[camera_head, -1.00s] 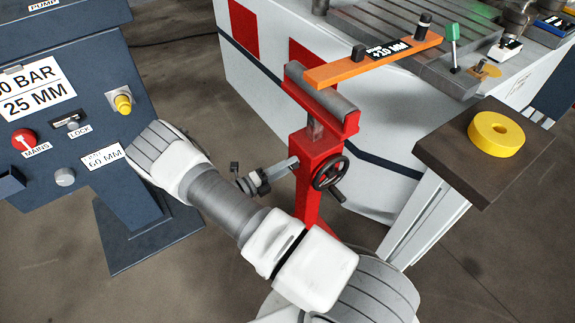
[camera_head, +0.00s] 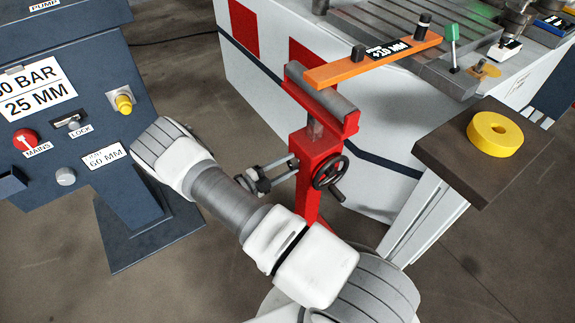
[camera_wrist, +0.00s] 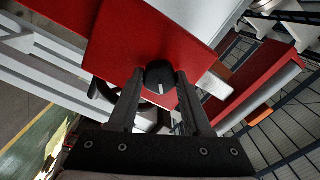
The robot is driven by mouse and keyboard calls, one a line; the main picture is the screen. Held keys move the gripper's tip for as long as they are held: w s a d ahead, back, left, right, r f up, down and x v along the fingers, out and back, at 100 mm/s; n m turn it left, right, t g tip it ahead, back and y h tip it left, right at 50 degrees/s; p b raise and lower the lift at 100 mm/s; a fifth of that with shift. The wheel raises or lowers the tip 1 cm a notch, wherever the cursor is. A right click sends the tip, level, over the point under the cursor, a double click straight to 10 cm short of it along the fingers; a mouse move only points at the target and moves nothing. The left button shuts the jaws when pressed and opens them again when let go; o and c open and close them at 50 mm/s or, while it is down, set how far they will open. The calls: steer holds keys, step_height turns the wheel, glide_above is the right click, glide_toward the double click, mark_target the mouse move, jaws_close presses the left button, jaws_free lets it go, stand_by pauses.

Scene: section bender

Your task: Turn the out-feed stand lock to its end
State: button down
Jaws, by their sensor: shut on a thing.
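The out-feed stand (camera_head: 318,150) is a red post with a grey roller (camera_head: 325,92) on top, in the middle of the head view. Its lock is a black knob (camera_wrist: 160,74) with a white mark, on the red face of the stand in the wrist view. My gripper (camera_wrist: 160,82) is shut on this knob, with one finger on each side of it. In the head view my gripper (camera_head: 291,167) reaches the left side of the red post, and the knob is hidden there.
A black handwheel (camera_head: 330,172) sits on the stand's front, close right of my gripper. An orange gauge bar (camera_head: 375,62) lies above the roller. A blue control cabinet (camera_head: 60,100) stands left.

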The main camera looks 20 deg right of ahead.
stand_by(0.4)
steer(key=shift+c, duration=1.7)
jaws_free()
steer(key=shift+a, duration=0.15)
steer(key=s+a, duration=0.3)
steer(key=a, duration=1.4)
steer(key=shift+s+p, duration=0.2)
steer(key=shift+p, duration=0.15)
